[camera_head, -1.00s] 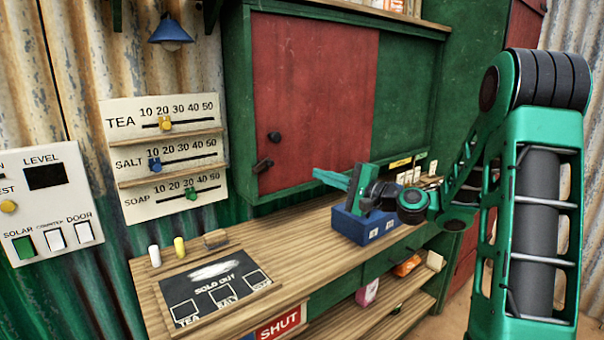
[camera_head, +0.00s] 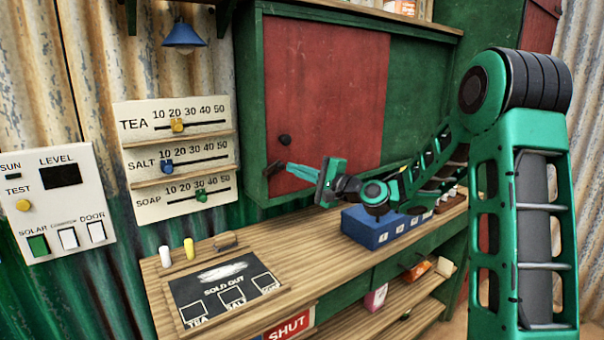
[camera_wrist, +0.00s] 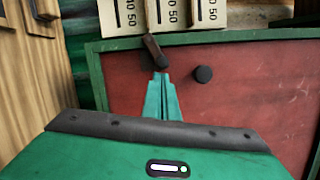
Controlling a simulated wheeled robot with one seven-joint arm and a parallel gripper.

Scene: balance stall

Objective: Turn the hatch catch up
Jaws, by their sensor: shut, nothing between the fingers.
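The hatch catch (camera_head: 273,168) is a small dark bar at the lower left edge of the red hatch door (camera_head: 325,90), below a round black knob (camera_head: 284,140). In the wrist view the catch (camera_wrist: 155,50) lies aslant just beyond my fingertips, with the knob (camera_wrist: 204,74) to their right. My gripper (camera_head: 291,167) is shut and empty, its green fingers pointing left at the catch. In the wrist view the tips of my gripper (camera_wrist: 161,76) are at the catch's near end. I cannot tell whether they touch it. The fingers partly cover the catch in the head view.
The wooden counter (camera_head: 330,235) runs below, with a blue box (camera_head: 372,232) under my arm. Slider boards (camera_head: 175,150) for tea, salt and soap hang left of the hatch. A slate marked SOLD OUT (camera_head: 205,300) lies on the counter.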

